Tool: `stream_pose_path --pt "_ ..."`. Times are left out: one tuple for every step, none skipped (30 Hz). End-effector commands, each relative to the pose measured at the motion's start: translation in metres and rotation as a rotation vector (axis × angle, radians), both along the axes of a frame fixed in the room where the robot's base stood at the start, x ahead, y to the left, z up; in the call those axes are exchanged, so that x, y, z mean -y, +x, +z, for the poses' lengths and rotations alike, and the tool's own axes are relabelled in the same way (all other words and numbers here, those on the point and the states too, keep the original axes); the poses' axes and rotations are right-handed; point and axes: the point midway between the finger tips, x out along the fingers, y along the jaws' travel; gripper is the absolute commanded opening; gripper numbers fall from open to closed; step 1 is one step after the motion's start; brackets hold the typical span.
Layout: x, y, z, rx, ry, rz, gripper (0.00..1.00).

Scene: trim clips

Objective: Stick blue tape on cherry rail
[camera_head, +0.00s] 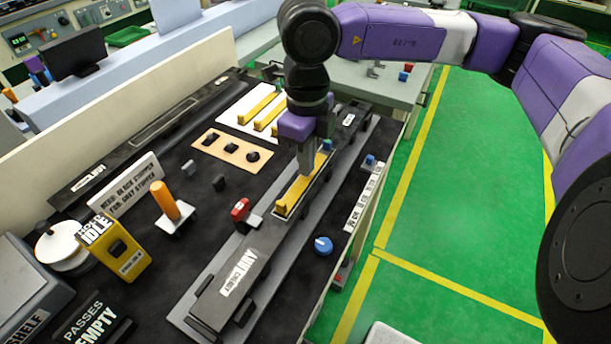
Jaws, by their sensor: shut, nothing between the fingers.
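My gripper (307,172) points down over the middle of the bench and is shut, with nothing visible between its fingers. Its tips are at or just above a yellow bar (291,203) lying in a dark holder; I cannot tell if they touch it. A small blue piece (327,146) shows just right of the gripper, near the bar's far end. A dark block with a white label (237,279) that seems to read "CHERRY" lies at the near end of a long grey strip (190,327). A round blue piece (322,245) sits on the black bench top. I cannot tell which blue piece is tape.
A red piece (240,209), an orange post (165,200) and a yellow "IDLE" stand (122,255) are left of the strip. Farther back are a tan board (213,143) with black knobs and a white board (237,118) with yellow bars. Green floor (440,240) lies right.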

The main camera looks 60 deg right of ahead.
Motion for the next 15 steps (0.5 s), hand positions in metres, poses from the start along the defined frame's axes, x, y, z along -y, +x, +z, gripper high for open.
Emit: stream_pose_path --pt "0.0000 0.0000 -0.0010 0.000 0.000 0.000 0.00" --pt "0.0000 0.0000 -0.0013 0.000 0.000 0.000 0.00" --pt "0.0000 0.0000 -0.0017 0.000 0.000 0.000 0.00" --pt "0.0000 0.0000 -0.0019 0.000 0.000 0.000 0.00" --pt "0.0000 0.0000 -0.0022 0.000 0.000 0.000 0.00" --pt "0.0000 0.0000 -0.0026 0.000 0.000 0.000 0.00" --pt "0.0000 0.0000 -0.0029 0.000 0.000 0.000 0.00" --pt "0.0000 0.0000 -0.0032 0.000 0.000 0.000 0.00" --pt "0.0000 0.0000 -0.0035 0.000 0.000 0.000 0.00" --pt "0.0000 0.0000 -0.0038 0.000 0.000 0.000 0.00" --pt "0.0000 0.0000 -0.0041 0.000 0.000 0.000 0.00" --pt "0.0000 0.0000 -0.0044 0.000 0.000 0.000 0.00" --pt "0.0000 0.0000 -0.0047 0.000 0.000 0.000 0.00" --pt "0.0000 0.0000 -0.0050 0.000 0.000 0.000 0.00" --pt "0.0000 0.0000 -0.0054 0.000 0.000 0.000 0.00"
